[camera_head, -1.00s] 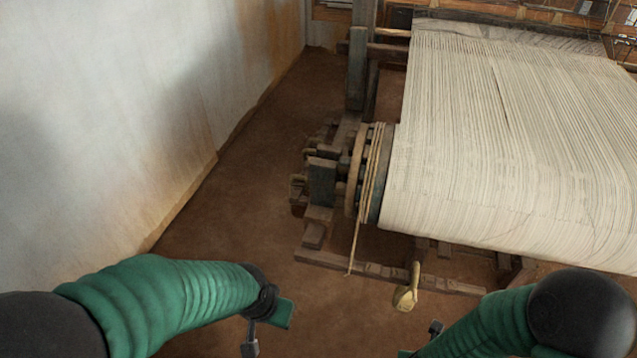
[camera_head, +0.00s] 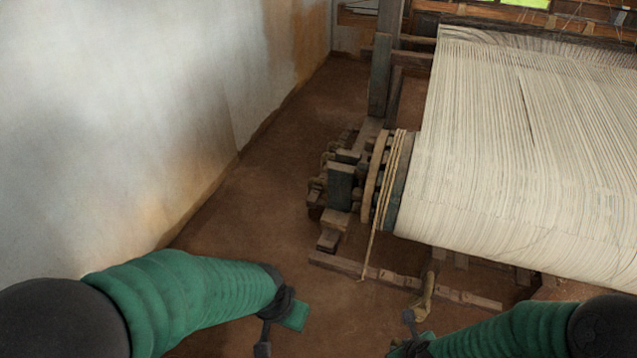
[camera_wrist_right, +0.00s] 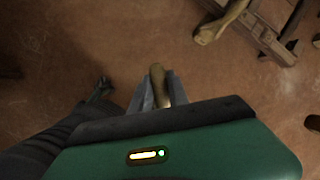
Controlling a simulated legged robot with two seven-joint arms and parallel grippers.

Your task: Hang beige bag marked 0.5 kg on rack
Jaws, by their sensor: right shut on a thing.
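In the right wrist view my right gripper (camera_wrist_right: 155,92) is shut on a narrow tan-beige piece (camera_wrist_right: 158,84) that stands between its two grey fingers. It may be part of the beige bag; no 0.5 kg mark is readable and the rest is hidden behind the gripper body. In the head view my right arm comes in at the lower right, and the held piece cannot be made out there. My left gripper (camera_head: 264,342) is at the lower edge of the head view; its fingertips are not clear. I cannot pick out a rack in either view.
The loom's cream warp roll (camera_head: 500,190) fills the right. A rope-wound wheel (camera_head: 385,180) and a low wooden beam (camera_head: 390,278) stand at its left end. A tan piece (camera_head: 425,293) is by the beam. A pale wall (camera_head: 120,120) is left; brown floor (camera_head: 245,215) between is clear.

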